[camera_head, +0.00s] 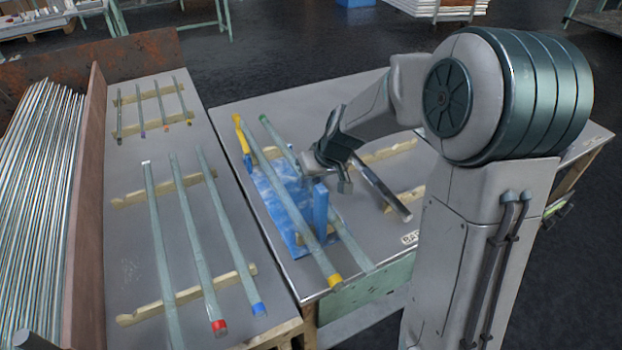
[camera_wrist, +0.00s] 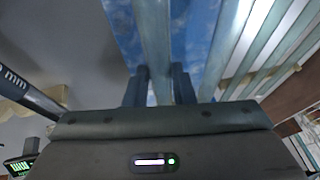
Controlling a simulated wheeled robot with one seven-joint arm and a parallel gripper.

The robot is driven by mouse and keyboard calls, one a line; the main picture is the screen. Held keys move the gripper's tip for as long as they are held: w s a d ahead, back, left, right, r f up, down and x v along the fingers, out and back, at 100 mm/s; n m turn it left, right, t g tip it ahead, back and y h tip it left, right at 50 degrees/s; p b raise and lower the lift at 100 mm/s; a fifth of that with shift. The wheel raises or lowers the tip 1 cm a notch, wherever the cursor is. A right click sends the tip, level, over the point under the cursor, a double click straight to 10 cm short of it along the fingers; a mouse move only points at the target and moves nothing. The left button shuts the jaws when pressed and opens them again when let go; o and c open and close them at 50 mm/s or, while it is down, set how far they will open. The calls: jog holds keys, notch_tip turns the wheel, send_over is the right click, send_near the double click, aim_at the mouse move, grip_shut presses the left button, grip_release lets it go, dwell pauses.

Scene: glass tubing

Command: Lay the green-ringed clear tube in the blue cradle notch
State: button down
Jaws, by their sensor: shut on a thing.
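The green-ringed clear tube (camera_head: 347,238) runs diagonally over the right part of the blue cradle (camera_head: 283,200), its green ring (camera_head: 263,118) at the far end. My gripper (camera_head: 308,165) is shut on this tube near its middle. In the wrist view, the tube (camera_wrist: 155,40) passes between the two fingers (camera_wrist: 160,88), with the blue cradle surface (camera_wrist: 200,35) below. Whether the tube touches the cradle cannot be told.
A yellow-ended tube (camera_head: 290,205) lies across the cradle, close left of the held tube. A dark rod (camera_head: 380,187) lies to the right. Several colour-ended tubes (camera_head: 192,230) rest on wooden supports (camera_head: 188,295) on the left table. Bare tabletop shows right of the cradle.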

jog(key=c, duration=1.2)
grip_release()
jog(key=shift+r+p, duration=0.45)
jog(key=shift+p, duration=0.15)
jog(key=v, duration=1.2)
